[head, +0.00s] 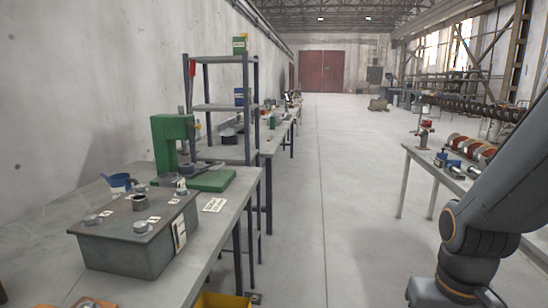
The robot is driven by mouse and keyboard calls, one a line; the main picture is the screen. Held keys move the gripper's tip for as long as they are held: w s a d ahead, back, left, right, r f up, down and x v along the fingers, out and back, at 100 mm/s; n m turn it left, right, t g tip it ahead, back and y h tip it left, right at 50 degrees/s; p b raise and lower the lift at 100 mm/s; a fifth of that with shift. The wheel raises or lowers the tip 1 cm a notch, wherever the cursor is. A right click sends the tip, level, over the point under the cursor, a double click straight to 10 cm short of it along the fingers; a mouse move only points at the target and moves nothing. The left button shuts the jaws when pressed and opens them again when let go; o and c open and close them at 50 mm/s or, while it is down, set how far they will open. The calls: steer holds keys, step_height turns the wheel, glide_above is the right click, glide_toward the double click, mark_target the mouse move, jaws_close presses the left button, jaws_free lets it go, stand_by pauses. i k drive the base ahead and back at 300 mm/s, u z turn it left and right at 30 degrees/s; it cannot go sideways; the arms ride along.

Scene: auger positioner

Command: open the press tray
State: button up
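A green press (173,145) stands on the workbench (228,205) at the left. It has a tall column and a flat green base (208,181). A dark lever or bar lies across the base at the press's middle. I cannot make out a separate press tray on it. A grey metal box (130,250) stands in front of the press, with round fittings and small labels on its top. My arm shows at the right edge and runs out of the picture, well apart from the press. My gripper is not in view.
A yellow bin (221,300) is below the bench's front edge. A shelf rack (224,107) stands beyond the press. Another table (416,155) with parts is at the right. The floor aisle (340,190) between is clear.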

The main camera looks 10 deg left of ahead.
mark_target(187, 170)
steer(key=i, duration=1.65)
steer(key=u, duration=0.75)
steer(key=i, duration=0.4)
steer(key=u, duration=0.1)
